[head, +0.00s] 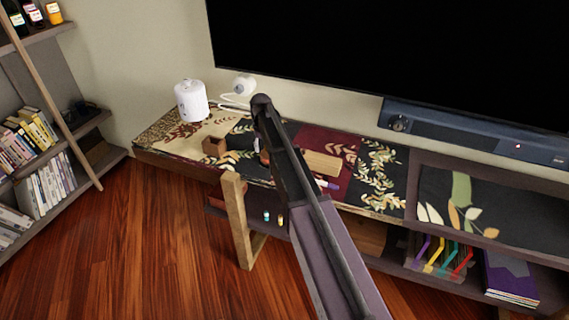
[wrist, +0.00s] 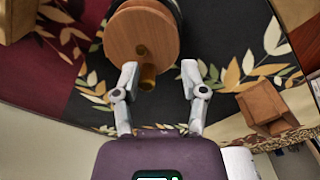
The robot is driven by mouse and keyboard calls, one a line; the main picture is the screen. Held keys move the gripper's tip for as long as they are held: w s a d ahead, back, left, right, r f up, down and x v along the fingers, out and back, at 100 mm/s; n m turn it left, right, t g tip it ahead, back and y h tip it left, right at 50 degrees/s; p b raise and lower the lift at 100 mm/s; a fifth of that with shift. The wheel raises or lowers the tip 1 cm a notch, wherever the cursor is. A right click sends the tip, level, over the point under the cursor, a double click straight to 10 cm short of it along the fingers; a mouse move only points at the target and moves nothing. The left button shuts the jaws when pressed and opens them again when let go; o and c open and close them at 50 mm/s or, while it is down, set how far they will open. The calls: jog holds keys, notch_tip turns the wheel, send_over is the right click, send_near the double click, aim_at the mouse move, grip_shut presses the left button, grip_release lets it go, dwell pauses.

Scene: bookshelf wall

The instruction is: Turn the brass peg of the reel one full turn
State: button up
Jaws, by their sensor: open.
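In the wrist view the reel (wrist: 142,38) is a round wooden disc with a dark part behind it, at the top centre. Its brass peg (wrist: 148,76) sticks out from the disc's lower edge. My gripper (wrist: 160,68) is open, with one finger on either side of the peg. The peg is close to the left fingertip, with a wider gap to the right finger; I cannot tell whether the left finger touches it. In the head view my arm covers the gripper and most of the reel.
The reel stands on a patterned cabinet top. A pale wooden block (head: 322,163) lies to the right. A television (head: 400,60) hangs behind.

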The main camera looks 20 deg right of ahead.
aim_at(264, 155)
jog(key=n, duration=0.4)
jog(key=s+n, duration=0.1)
jog(key=shift+a+n, duration=0.25)
jog(key=shift+n, duration=0.15)
jog(key=n, duration=0.2)
jog(key=s+n, duration=0.1)
jog(key=n, duration=0.2)
jog(key=shift+r+n, duration=0.15)
jog(key=shift+n, duration=0.15)
notch_tip(264, 155, up, 14)
jog(key=p, duration=1.4)
jog(key=s+d+m, duration=0.2)
jog(key=s+m, duration=0.8)
jog(key=s, duration=1.4)
jog(key=shift+s, duration=0.35)
jog(key=s+m, duration=0.2)
jog(key=s, duration=0.4)
jog(key=shift+m, duration=0.3)
